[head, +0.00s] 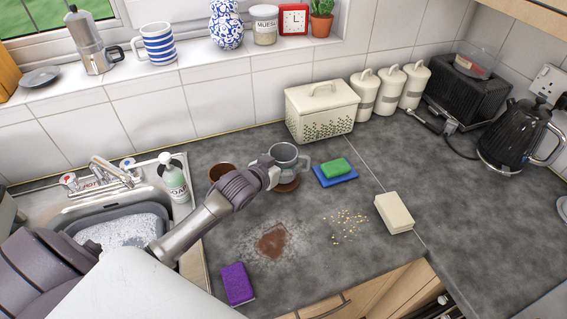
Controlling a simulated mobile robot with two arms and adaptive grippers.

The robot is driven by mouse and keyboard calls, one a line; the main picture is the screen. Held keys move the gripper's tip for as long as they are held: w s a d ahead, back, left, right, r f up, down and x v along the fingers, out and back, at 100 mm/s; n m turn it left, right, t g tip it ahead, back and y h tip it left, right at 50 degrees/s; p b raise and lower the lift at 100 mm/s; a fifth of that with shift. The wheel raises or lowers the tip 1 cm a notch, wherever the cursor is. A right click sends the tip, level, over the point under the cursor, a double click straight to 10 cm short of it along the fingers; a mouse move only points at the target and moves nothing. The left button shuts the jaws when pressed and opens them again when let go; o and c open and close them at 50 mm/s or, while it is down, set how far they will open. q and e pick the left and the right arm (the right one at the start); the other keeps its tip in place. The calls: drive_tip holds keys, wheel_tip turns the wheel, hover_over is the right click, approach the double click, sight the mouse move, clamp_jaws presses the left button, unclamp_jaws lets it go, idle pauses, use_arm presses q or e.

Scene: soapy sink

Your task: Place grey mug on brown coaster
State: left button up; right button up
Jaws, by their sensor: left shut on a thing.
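The grey mug (284,157) is upright over the brown coaster (287,185) on the dark worktop. I cannot tell whether the mug touches the coaster. My left gripper (271,168) is shut on the mug at its left side and hides part of it. The coaster shows as a brown edge below the mug. My right gripper is not in view.
A brown cup or bowl (222,171) stands left of the mug, partly behind my arm. A green sponge (336,167) on a blue one lies to the right. A cream block (394,213), purple sponge (237,284), crumbs and a brown spill (272,241) are nearer. The sink (150,192) is left.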

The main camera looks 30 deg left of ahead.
use_arm(q)
drive_tip(key=shift+f, duration=0.55)
drive_tip(key=shift+f, duration=0.1)
drive_tip(key=shift+f, duration=0.15)
drive_tip(key=o, duration=1.3)
drive_tip(key=shift+o, duration=0.2)
